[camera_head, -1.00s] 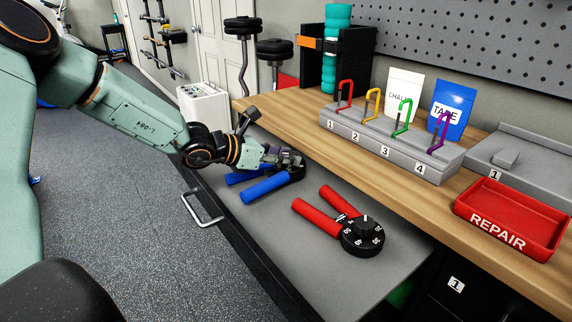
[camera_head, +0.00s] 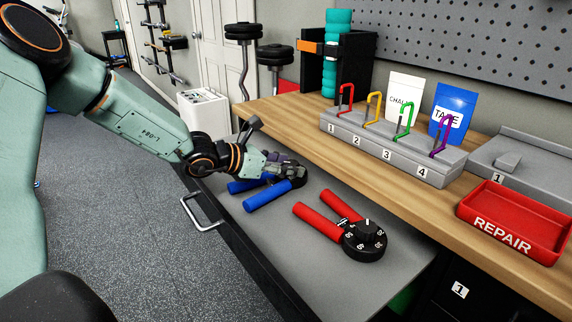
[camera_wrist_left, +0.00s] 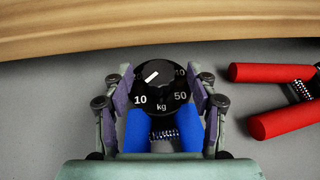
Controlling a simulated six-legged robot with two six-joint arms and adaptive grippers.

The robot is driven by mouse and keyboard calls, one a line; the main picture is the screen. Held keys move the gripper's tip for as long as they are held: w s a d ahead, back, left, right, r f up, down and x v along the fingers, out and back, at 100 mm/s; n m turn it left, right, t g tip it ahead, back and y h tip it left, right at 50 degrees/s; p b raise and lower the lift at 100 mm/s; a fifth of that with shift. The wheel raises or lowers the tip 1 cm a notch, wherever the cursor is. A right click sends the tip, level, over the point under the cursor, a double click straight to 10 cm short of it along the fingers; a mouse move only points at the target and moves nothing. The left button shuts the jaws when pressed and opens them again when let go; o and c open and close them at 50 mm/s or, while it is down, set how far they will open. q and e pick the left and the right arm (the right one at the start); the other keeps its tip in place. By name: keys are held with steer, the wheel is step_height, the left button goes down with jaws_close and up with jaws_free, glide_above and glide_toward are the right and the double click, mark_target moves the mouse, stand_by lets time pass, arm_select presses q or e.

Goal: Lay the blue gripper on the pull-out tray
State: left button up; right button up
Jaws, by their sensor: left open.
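The blue gripper (camera_head: 267,194) lies on the grey pull-out tray (camera_head: 345,280), with its two blue handles toward the tray's front edge. Its black dial (camera_wrist_left: 158,86), marked 10 and 50 kg, faces up. My left gripper (camera_head: 287,172) is low over the dial end and partly hides it in the head view. In the left wrist view my left gripper (camera_wrist_left: 164,84) is open, with one finger on each side of the dial. Whether the fingers touch it I cannot tell. My right gripper is not in view.
A red gripper (camera_head: 318,220) lies on the tray to the right of the blue one. The wooden bench (camera_head: 300,118) edge runs behind, holding a grey rack (camera_head: 395,160) with coloured hooks and a red REPAIR tray (camera_head: 515,222). The tray's front part is bare.

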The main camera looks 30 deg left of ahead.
arm_select(q)
steer(key=shift+s+a+r+p, duration=0.1)
steer(key=shift+a+r+p, duration=0.05)
steer(key=shift+r+p, duration=0.15)
steer(key=p+v, duration=0.3)
steer(key=v, duration=0.1)
steer(key=shift+s+a+r, duration=0.1)
steer(key=shift+s+a, duration=0.05)
steer(key=shift+s+a+r+p, duration=0.15)
steer(key=shift+s+r+p, duration=0.15)
steer(key=shift+s+p, duration=0.5)
steer(key=shift+p+v, duration=2.7)
steer(key=shift+p, duration=2.5)
steer(key=shift+a+f, duration=0.15)
